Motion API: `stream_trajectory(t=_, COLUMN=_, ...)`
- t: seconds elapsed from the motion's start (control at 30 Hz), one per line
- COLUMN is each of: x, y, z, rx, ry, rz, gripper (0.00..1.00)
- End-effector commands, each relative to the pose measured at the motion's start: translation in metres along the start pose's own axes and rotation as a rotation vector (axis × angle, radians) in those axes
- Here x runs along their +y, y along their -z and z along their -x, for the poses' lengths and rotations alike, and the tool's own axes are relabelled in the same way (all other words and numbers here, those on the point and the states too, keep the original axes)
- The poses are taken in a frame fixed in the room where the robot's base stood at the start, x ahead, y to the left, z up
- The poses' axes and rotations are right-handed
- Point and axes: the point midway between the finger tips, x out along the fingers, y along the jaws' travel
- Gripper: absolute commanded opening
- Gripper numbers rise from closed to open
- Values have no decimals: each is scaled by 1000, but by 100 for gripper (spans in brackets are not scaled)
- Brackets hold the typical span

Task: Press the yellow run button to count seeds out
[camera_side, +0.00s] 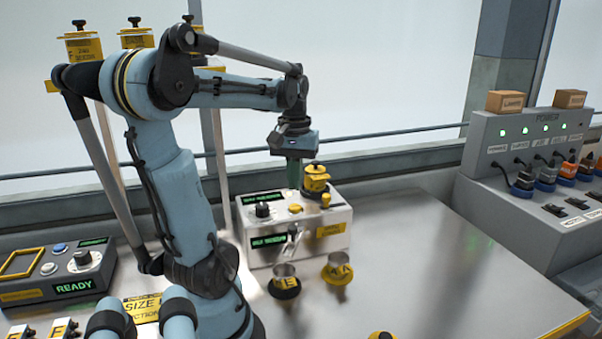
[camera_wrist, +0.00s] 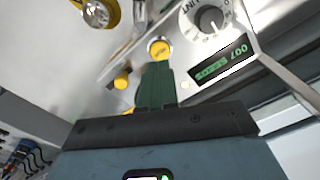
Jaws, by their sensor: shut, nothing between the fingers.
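The white seeder box (camera_side: 340,215) stands on the bench below my gripper. A round yellow button (camera_side: 296,209) sits on its top, between a black dial (camera_side: 262,210) and a yellow-capped jar (camera_side: 316,182). In the wrist view a yellow button with a pale rim (camera_wrist: 160,48) lies just beyond my fingertips. My gripper (camera_side: 294,186) points down, its green fingers shut and empty, above the button in the side view. The fingers also show in the wrist view (camera_wrist: 156,68). A gap shows between fingertips and button in the side view.
A metal cup (camera_side: 284,276) and a yellow-marked cup (camera_side: 338,270) stand before the box. A control box reading READY (camera_side: 75,287) is at left. A grey power unit (camera_side: 500,140) with cables is at right. The bench (camera_side: 430,270) right of the cups is clear.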

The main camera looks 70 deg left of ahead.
Motion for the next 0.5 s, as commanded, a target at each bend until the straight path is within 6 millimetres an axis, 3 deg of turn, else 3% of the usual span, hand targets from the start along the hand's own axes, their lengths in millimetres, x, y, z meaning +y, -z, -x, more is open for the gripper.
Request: stream_trajectory(t=0.5, x=0, y=0, z=33, rx=0, ry=0, rz=0, gripper=0)
